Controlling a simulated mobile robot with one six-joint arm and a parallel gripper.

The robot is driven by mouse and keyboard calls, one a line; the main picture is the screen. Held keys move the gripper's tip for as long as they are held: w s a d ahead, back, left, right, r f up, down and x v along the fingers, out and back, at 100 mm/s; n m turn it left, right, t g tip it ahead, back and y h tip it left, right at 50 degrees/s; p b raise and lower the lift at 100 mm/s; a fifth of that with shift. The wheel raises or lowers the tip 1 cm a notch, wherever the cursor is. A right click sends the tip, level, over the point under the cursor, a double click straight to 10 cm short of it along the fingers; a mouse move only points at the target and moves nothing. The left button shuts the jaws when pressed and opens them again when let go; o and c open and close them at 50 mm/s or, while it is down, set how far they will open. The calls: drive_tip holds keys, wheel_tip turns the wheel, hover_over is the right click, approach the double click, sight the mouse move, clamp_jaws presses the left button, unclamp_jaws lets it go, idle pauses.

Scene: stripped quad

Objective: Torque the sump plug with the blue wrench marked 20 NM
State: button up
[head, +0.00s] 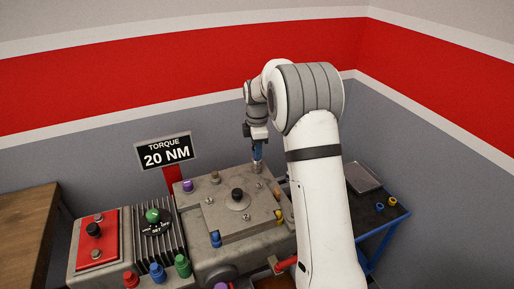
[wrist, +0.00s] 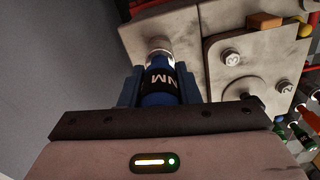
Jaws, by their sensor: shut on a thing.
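My gripper (head: 257,139) is above the far right part of the grey engine block (head: 214,254). It is shut on the blue wrench (head: 257,152), which hangs down and ends in a metal tip close to the block. In the wrist view the wrench (wrist: 159,80) sits between the fingers, with a black band reading "NM"; the number is hidden. Its metal end (wrist: 159,52) is over the block's surface; I cannot tell whether it touches anything. The sump plug cannot be singled out. A sign (head: 165,151) reads "TORQUE 20 NM".
Coloured caps and knobs stand on and around the block, including a blue one (head: 215,239) and a green knob (head: 152,215). A red panel (head: 97,241) is at left. A blue cart (head: 391,219) with small rings stands at right, partly behind my arm. A wooden table (head: 25,232) is far left.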

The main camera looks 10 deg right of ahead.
drive_tip(key=shift+f, duration=0.25)
drive_tip(key=shift+r+m, duration=0.1)
drive_tip(key=shift+m, duration=1)
drive_tip(key=shift+m, duration=1.2)
drive_tip(key=shift+m, duration=1.1)
